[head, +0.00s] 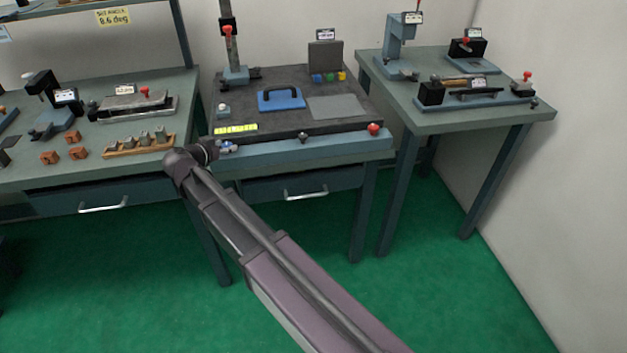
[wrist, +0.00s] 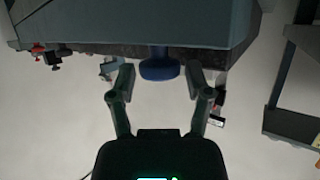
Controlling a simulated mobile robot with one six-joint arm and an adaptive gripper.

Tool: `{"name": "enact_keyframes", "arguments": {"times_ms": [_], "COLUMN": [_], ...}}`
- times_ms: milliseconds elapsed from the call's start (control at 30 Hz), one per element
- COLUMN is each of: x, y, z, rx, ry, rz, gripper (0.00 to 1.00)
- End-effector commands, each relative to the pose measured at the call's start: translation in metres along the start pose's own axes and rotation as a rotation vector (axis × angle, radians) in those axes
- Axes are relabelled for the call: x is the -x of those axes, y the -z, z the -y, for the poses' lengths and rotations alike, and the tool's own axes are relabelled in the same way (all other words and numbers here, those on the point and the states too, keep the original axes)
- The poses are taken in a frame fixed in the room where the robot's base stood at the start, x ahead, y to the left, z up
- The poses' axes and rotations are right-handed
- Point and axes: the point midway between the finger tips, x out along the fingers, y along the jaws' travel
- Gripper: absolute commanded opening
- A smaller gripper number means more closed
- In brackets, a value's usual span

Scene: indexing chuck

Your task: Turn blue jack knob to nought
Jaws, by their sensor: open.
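The blue jack knob (wrist: 158,65) hangs below the edge of a bench in the wrist view, round and dark blue. My gripper (wrist: 158,82) is open, with one finger on each side of the knob and a visible gap to both. The knob sits between the fingertips, and I cannot see contact. In the head view, my arm's end reaches the front left corner of the dark surface plate (head: 285,128). A small blue part shows there, too small to make out clearly. Any scale or mark on the knob is not readable.
A black knob (head: 303,137) and a red knob (head: 374,128) stand along the plate's front edge. Benches with fixtures stand at left and right. Green floor is clear in front.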

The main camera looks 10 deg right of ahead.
Motion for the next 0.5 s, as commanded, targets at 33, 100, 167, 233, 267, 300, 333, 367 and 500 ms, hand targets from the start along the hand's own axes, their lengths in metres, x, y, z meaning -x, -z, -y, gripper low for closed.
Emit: {"name": "enact_keyframes", "arguments": {"times_ms": [33, 100, 167, 233, 267, 300, 333, 367, 500], "x": [-0.001, -0.001, -0.001, -0.001, -0.001, 0.009, 0.013, 0.018, 0.037], "y": [0.000, 0.000, 0.001, 0.001, 0.001, 0.002, 0.003, 0.003, 0.003], "z": [0.004, 0.004, 0.004, 0.005, 0.005, 0.003, 0.003, 0.004, 0.006], "rx": [-0.011, -0.025, -0.040, -0.055, -0.063, -0.062, -0.061, -0.061, -0.060], "ry": [-0.024, -0.063, -0.096, -0.135, -0.152, -0.147, -0.146, -0.146, -0.145], "rz": [-0.001, -0.001, -0.001, -0.001, -0.001, -0.001, -0.001, -0.001, 0.000], "gripper": [0.64, 0.64, 0.64, 0.64, 0.64, 0.64, 0.64, 0.64, 0.64]}}
